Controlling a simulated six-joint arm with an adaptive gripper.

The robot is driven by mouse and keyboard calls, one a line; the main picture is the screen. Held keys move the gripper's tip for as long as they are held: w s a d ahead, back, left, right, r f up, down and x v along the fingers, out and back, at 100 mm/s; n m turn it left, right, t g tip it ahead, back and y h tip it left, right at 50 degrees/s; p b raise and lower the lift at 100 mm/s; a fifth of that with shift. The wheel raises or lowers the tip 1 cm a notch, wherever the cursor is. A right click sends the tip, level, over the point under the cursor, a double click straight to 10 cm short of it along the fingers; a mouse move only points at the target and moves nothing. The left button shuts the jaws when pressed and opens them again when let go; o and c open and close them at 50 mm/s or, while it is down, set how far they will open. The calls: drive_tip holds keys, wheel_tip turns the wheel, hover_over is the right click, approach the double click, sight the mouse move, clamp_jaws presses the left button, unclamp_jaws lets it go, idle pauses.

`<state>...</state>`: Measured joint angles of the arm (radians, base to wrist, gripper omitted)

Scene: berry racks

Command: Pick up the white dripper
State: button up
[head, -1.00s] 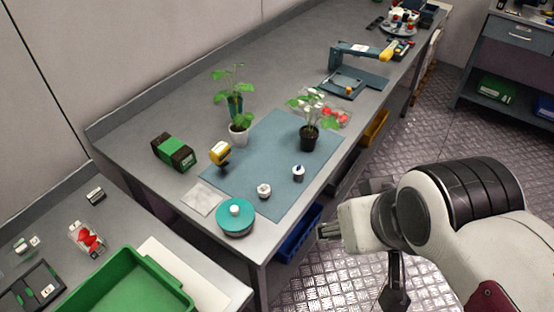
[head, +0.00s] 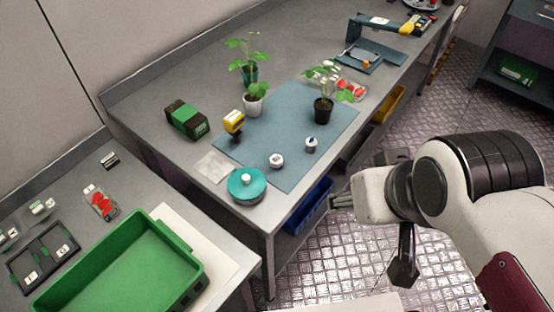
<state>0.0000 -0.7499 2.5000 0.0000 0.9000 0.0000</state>
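A teal round-lidded container (head: 246,186) stands at the near corner. A yellow device (head: 234,122), a green-black box (head: 187,119) and potted plants (head: 323,108) stand around the mat. A green tray (head: 190,232) is on the left bench. A blue bin (head: 309,205) is under the bench.

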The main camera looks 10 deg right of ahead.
drive_tip(key=shift+c, duration=0.4)
drive_tip(key=shift+c, duration=0.9)
drive_tip(key=shift+w, duration=0.1)
